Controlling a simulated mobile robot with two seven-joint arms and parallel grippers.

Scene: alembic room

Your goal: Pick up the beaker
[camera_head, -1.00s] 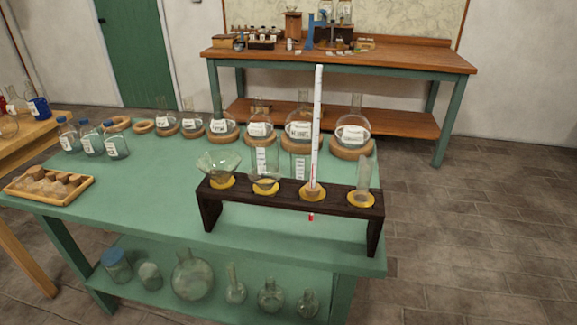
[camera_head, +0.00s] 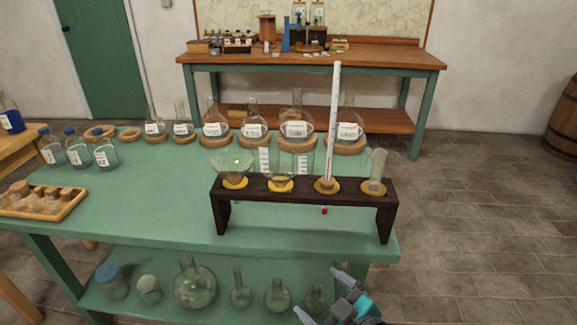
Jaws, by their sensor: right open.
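I cannot tell for sure which glass is the beaker. Two clear vessels with white graduation marks, one on the left (camera_head: 264,160) and one on the right (camera_head: 305,161), stand on the green table (camera_head: 150,205) behind the dark rack (camera_head: 300,195), partly hidden by it. The rack holds a glass funnel (camera_head: 233,167), a round glass vessel (camera_head: 281,171), a thermometer (camera_head: 333,120) and a small glass tube (camera_head: 377,165). My right gripper (camera_head: 318,291) is open and empty at the bottom, in front of the table's lower shelf, well below the rack. My left gripper is out of view.
Labelled round flasks (camera_head: 296,130) stand on cork rings along the table's back edge. Blue-capped bottles (camera_head: 78,151) and a wooden tray (camera_head: 45,201) are at left. Glassware (camera_head: 195,285) fills the lower shelf. The floor at right (camera_head: 480,220) is clear.

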